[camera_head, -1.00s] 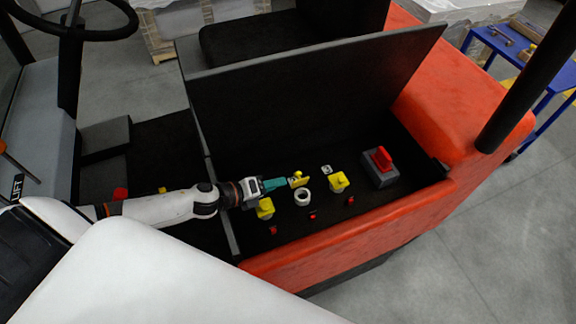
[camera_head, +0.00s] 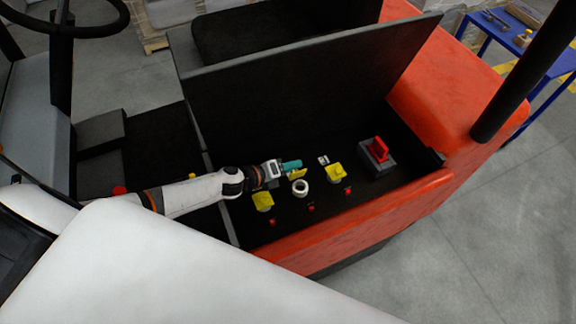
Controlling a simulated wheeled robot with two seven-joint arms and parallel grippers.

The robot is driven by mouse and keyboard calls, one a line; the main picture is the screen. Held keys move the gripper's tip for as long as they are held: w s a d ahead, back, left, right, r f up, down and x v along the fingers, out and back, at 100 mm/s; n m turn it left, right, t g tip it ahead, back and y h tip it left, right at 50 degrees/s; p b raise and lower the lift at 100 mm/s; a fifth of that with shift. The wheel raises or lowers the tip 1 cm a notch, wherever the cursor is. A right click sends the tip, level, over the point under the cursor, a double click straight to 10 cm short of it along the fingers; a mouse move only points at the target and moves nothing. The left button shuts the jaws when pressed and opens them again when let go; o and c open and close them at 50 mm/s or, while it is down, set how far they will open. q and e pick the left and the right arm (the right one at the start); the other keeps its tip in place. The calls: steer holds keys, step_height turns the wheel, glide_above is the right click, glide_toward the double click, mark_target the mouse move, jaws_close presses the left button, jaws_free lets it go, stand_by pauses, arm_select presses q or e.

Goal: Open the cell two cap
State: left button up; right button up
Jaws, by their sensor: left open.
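My left gripper (camera_head: 292,165) reaches from the left into the black battery compartment (camera_head: 320,225). Its teal fingers are open and close behind the middle yellow cap (camera_head: 298,174); I cannot tell whether they touch it. That cap stands tilted up at the back of a white ring-shaped cell opening (camera_head: 301,188), which is uncovered. A yellow cap (camera_head: 263,201) to the left and another (camera_head: 335,173) to the right sit down over their cells. My right gripper is not in view.
A grey block with a red handle (camera_head: 379,150) stands at the compartment's right end. A raised dark lid (camera_head: 300,105) stands behind. The orange body wall (camera_head: 350,225) borders the front. Small red pieces (camera_head: 311,208) lie in front of the cells.

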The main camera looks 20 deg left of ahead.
arm_select(q)
steer(key=shift+c, duration=0.3)
jaws_close()
steer(key=shift+w+a+r+n, duration=0.1)
steer(key=shift+w+a+n, duration=0.1)
steer(key=shift+n, duration=0.1)
steer(key=shift+w+a+n+g+h+p, duration=0.2)
steer(key=shift+n+g+h+p, duration=0.1)
steer(key=shift+h+p, duration=0.15)
steer(key=shift+w+a+f+n+g+h, duration=0.25)
steer(key=shift+a+f+n+g+h, duration=0.3)
steer(key=shift+n, duration=0.25)
steer(key=shift+d, duration=0.2)
steer(key=shift+o, duration=0.3)
jaws_free()
steer(key=shift+a, duration=0.1)
